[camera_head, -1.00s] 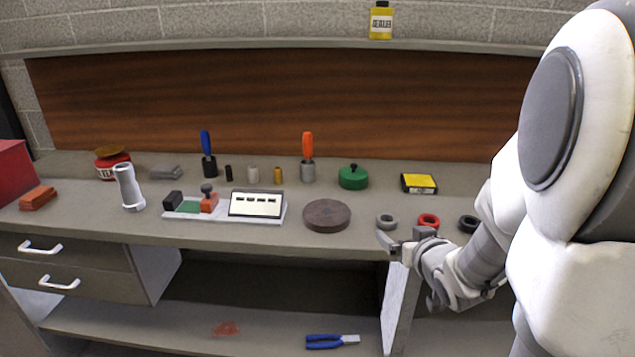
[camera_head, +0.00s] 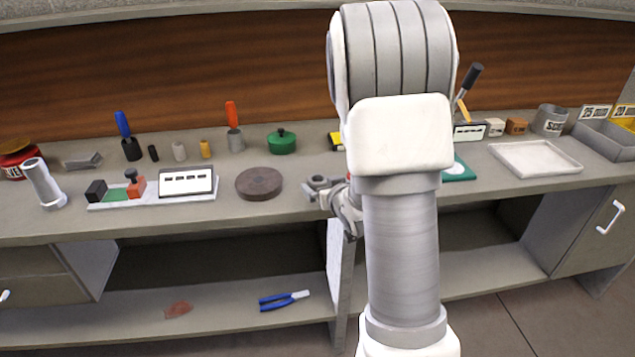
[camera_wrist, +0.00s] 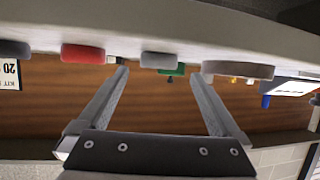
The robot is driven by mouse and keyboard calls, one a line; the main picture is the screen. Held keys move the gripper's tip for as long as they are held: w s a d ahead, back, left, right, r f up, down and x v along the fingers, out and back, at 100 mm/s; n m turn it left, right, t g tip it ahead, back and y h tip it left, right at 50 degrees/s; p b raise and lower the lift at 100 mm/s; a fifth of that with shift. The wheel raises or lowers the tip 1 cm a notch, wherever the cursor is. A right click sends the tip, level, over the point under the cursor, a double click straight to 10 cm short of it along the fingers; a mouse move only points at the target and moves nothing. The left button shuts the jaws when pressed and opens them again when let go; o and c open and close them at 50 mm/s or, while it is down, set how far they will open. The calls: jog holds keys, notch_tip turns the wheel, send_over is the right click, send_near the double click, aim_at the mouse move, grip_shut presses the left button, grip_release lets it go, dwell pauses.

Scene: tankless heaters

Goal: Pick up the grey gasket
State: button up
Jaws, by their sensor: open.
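The grey gasket (camera_head: 321,182) is a small ring near the bench's front edge, partly hidden behind my gripper in the head view. In the wrist view, which is upside down, the grey gasket (camera_wrist: 160,60) shows edge-on at the bench edge, lined up between my finger tips and apart from them. My gripper (camera_wrist: 160,73) is open and empty, its two fingers spread. In the head view my gripper (camera_head: 314,194) is at the bench's front edge, close to the gasket.
In the wrist view a red gasket (camera_wrist: 83,54) and a dark gasket (camera_wrist: 14,50) lie to one side, and a brown disc (camera_wrist: 238,69) to the other. A green lidded pot (camera_head: 282,142) stands behind. Blue pliers (camera_head: 284,300) lie on the lower shelf. My arm hides part of the bench.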

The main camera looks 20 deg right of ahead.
aim_at(319, 181)
jog(key=x, duration=0.4)
jog(key=shift+d, duration=0.1)
jog(key=shift+c, duration=0.2)
jog(key=c, duration=1.3)
jog(key=shift+c, duration=0.2)
